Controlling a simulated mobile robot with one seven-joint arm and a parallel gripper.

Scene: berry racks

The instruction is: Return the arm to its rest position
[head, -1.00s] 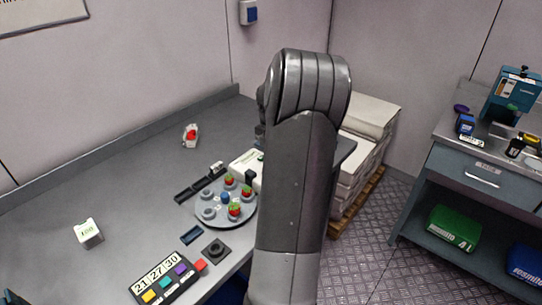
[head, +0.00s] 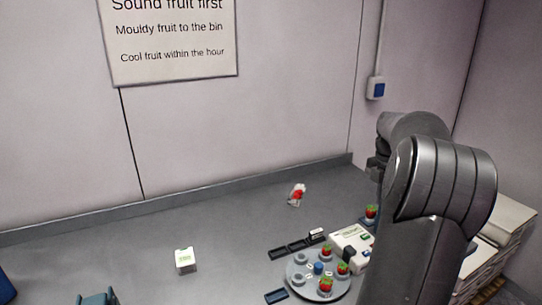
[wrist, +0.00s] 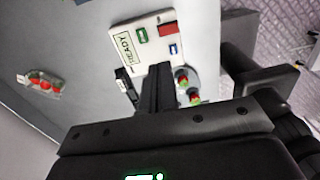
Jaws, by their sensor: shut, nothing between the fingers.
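My gripper (wrist: 158,88) shows in the wrist view with its dark fingers together and nothing between them. It is over the bench near a white device with a READY label (wrist: 122,45). In the head view my arm covers the right side, and the gripper is hidden behind it. A round grey tray (head: 303,292) on the bench holds several strawberries (head: 326,286). The white device (head: 347,238) stands behind its right side, with one more strawberry (head: 371,212) by it.
A small clear pack with red fruit (head: 297,195) lies near the back wall; it also shows in the wrist view (wrist: 42,85). A white labelled block (head: 185,261) stands on the left of the bench. White stacked boxes (head: 507,222) are at the right.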

